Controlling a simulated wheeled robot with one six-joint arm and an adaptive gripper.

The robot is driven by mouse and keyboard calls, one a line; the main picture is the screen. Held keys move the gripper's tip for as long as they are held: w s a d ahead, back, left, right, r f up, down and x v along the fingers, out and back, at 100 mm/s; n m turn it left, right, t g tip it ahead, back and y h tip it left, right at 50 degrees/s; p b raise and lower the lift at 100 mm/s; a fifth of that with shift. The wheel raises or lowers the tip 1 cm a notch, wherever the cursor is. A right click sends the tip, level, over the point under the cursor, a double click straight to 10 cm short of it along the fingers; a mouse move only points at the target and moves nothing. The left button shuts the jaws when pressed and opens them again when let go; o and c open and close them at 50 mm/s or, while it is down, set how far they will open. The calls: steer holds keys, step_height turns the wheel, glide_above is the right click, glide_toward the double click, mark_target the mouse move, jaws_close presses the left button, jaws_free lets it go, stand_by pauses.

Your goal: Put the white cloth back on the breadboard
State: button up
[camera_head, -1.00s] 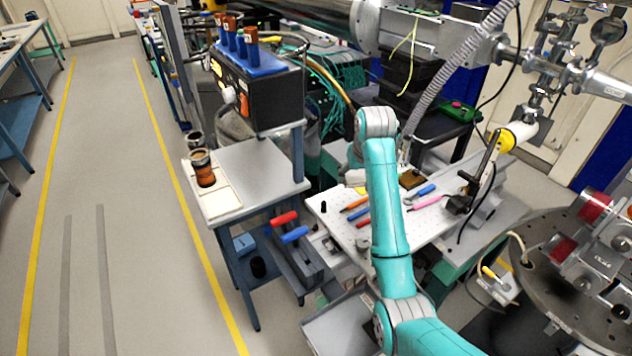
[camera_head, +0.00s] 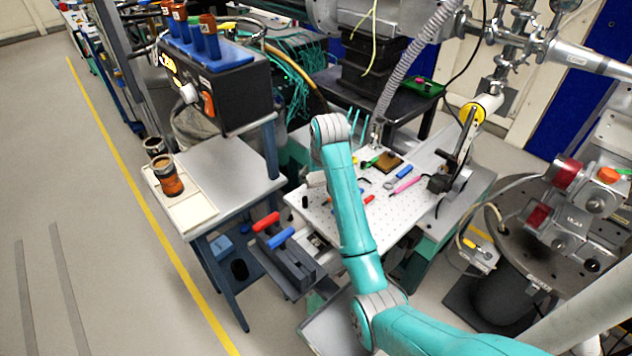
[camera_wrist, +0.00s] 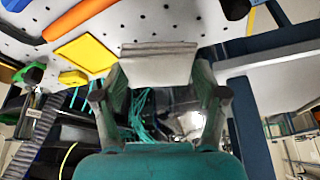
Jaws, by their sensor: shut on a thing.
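The white cloth (camera_wrist: 158,66) is a pale folded piece in the wrist view. My gripper (camera_wrist: 157,82) is shut on it, with one finger on each side. The perforated breadboard (camera_head: 312,208) stands right of the middle in the head view. It also fills the upper left of the wrist view (camera_wrist: 150,22), close to the cloth. Whether the cloth touches the board cannot be told. In the head view my arm hides the gripper and part of the board; a pale edge shows left of the arm.
On the breadboard lie a pink tool (camera_head: 405,185), a brown-gold square (camera_head: 388,162) and a blue piece (camera_head: 404,172). A black post (camera_head: 305,201) stands near its left corner. A grey table (camera_head: 225,170) with an orange-banded cup (camera_head: 168,178) stands left.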

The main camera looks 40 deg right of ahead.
mark_target(318, 179)
steer(key=shift+f, duration=1.4)
steer(key=shift+f, duration=0.2)
steer(key=o, duration=1.2)
steer(key=shift+r, duration=0.15)
